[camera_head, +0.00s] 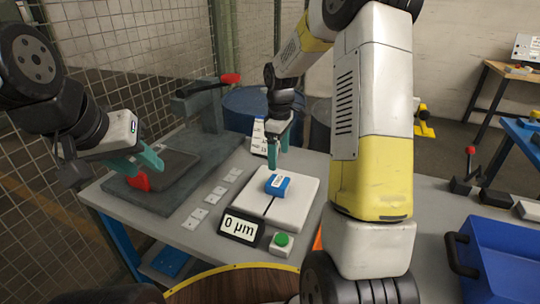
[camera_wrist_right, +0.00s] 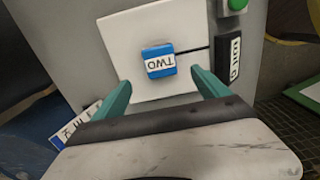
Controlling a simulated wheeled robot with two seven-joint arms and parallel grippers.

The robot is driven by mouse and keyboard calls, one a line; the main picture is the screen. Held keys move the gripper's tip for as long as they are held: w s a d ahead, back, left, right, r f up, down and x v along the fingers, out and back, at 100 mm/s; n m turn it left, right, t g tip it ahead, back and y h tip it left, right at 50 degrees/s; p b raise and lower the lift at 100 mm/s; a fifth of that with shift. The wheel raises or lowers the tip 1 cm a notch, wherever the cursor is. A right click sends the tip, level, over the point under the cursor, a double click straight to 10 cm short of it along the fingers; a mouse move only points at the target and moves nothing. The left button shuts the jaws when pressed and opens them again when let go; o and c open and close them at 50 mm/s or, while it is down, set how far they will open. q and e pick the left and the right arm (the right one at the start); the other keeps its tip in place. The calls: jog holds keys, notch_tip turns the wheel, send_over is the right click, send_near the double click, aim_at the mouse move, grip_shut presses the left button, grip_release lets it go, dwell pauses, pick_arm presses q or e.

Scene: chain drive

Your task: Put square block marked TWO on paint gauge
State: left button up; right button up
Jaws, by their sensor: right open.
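The blue square block marked TWO (camera_head: 277,185) rests on the white plate of the paint gauge (camera_head: 299,207), near its middle. In the right wrist view the block (camera_wrist_right: 158,61) lies flat on the white plate (camera_wrist_right: 125,35), its label upside down. The gauge's display (camera_head: 242,226) reads 0 µm. My right gripper (camera_head: 278,150) is open and empty behind and above the block. In the right wrist view its fingertips (camera_wrist_right: 161,82) are apart, with the block beyond them. My left gripper (camera_head: 145,168) has its fingers spread, close to a red part (camera_head: 138,182) at the left.
A green button (camera_head: 281,240) stands in front of the gauge. Several small pale plates (camera_head: 215,196) lie left of it. A dark grey fixture (camera_head: 180,172) fills the left of the table. A blue bin (camera_head: 500,255) is at the right. A labelled stand (camera_head: 259,138) is behind the gauge.

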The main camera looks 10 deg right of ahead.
jog(key=s+a+r+m+t+y, duration=0.1)
jog(key=s+r+m+t, duration=0.2)
jog(key=s+r+m, duration=0.2)
jog(key=s+a+r+m+t+y, duration=0.1)
jog(key=s+r+m+t, duration=0.2)
jog(key=s+r, duration=0.9)
jog(key=s+m, duration=0.2)
jog(key=s, duration=0.6)
jog(key=shift+a+r+m, duration=0.3)
jog(key=shift+a, duration=0.1)
